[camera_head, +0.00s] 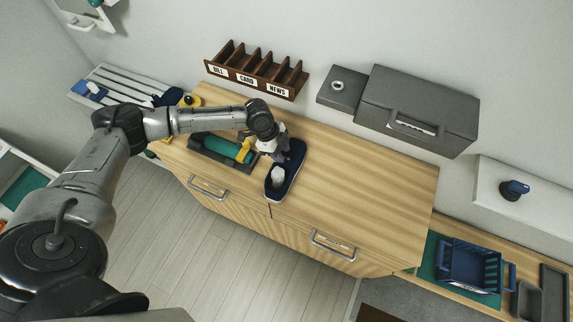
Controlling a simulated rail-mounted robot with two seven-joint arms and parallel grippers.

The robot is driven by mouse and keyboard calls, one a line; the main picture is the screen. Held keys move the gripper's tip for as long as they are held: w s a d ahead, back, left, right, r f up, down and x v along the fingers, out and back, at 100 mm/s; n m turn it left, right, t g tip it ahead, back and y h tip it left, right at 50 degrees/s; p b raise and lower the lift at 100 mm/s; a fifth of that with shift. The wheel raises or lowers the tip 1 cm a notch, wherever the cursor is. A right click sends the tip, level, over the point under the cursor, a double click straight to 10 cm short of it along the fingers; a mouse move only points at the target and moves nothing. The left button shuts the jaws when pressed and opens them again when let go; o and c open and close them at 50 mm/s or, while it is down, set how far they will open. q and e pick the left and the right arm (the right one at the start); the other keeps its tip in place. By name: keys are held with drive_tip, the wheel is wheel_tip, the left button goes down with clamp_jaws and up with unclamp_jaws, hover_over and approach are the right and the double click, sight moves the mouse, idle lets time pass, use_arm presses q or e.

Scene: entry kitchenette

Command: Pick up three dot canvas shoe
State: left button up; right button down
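A navy blue, shoe-like item with a pale rim (296,158) lies on the wooden cabinet top near its front edge. It looks like the canvas shoe, but no dots can be made out at this size. A white piece (278,176) shows inside its near end. My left arm reaches in from the left, and my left gripper (281,156) is right over the shoe, hiding part of it. Whether the fingers touch it or are closed on it cannot be told. My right gripper is not in view.
A dark tray (208,156) with a teal roll and a yellow item stands left of the shoe. A brown wall sorter (256,82) and a grey box (417,108) are behind. The cabinet top right of the shoe (365,185) is clear. A blue basket (470,267) stands lower right.

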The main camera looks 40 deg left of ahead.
sight(286, 163)
use_arm(q)
drive_tip(key=shift+d+f, duration=0.2)
drive_tip(key=shift+f, duration=0.25)
drive_tip(key=shift+w+d+f+p, duration=0.1)
drive_tip(key=shift+w+f+p, duration=0.05)
drive_tip(key=shift+f+p, duration=0.3)
drive_tip(key=x, duration=0.3)
drive_tip(key=shift+f+p, duration=0.15)
drive_tip(key=shift+p, duration=0.25)
drive_tip(key=shift+f, duration=0.55)
drive_tip(key=shift+c, duration=0.2)
drive_tip(key=c, duration=0.6)
